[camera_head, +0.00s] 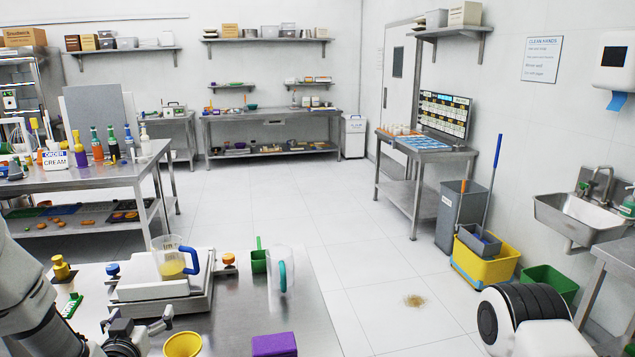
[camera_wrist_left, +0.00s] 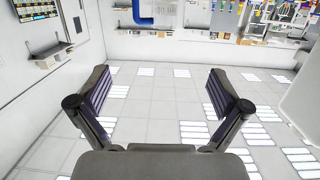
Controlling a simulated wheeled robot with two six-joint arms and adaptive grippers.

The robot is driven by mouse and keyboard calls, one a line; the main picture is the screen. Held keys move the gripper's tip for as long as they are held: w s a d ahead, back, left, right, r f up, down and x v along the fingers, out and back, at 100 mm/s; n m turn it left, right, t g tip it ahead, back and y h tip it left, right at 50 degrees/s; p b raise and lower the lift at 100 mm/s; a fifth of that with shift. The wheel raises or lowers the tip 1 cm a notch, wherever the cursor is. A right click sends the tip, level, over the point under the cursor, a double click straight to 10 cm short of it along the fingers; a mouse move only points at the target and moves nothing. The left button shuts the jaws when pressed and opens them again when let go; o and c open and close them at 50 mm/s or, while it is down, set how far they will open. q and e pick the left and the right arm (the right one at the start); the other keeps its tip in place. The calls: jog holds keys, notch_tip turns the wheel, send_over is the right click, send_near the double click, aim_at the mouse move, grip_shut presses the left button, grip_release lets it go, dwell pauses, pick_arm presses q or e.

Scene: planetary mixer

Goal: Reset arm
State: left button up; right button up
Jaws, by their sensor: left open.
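My left gripper (camera_head: 140,328) is low at the left of the head view, over or beside the near steel table (camera_head: 318,325). In the left wrist view its two dark fingers (camera_wrist_left: 158,88) are spread wide with nothing between them. A clear jug (camera_head: 170,258) with a blue handle and yellow contents stands on a white scale-like device (camera_head: 150,291) behind the gripper. A yellow cup (camera_head: 183,345) is close to the right of the gripper. My right gripper is not in view; a black and white part of my own body shows at lower right.
A clear jug with a teal handle (camera_head: 281,270), a green scoop (camera_head: 259,261) and a purple block (camera_head: 274,345) are on the near table. A yellow mop bucket (camera_head: 484,266) and a green bin (camera_head: 549,282) stand on the right. The middle floor is mostly clear, with a brown spill (camera_head: 414,301).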

pick_arm(q)
jog(key=s+d+f+m+g+h, duration=0.1)
jog(key=s+d+f+g, duration=0.25)
jog(key=s+f, duration=0.45)
jog(key=s+d+f+g+h, duration=0.1)
jog(key=s+d+f+g, duration=0.25)
jog(key=f, duration=0.75)
jog(key=s+d+f+g+b, duration=0.15)
jog(key=s+f+g, duration=0.45)
jog(key=s, duration=0.7)
jog(key=s+d+f+g+b, duration=0.1)
jog(key=s+d+f+g, duration=0.15)
jog(key=s+f, duration=0.7)
notch_tip(320, 180, down, 6)
jog(key=s+b, duration=0.2)
jog(key=b, duration=0.5)
jog(key=shift+a+r+m+h+b, duration=0.15)
jog(key=shift+a+m+h+b, duration=0.15)
jog(key=shift+a+h, duration=0.1)
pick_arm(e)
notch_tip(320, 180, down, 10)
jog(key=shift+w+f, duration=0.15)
pick_arm(q)
jog(key=shift+g, duration=0.25)
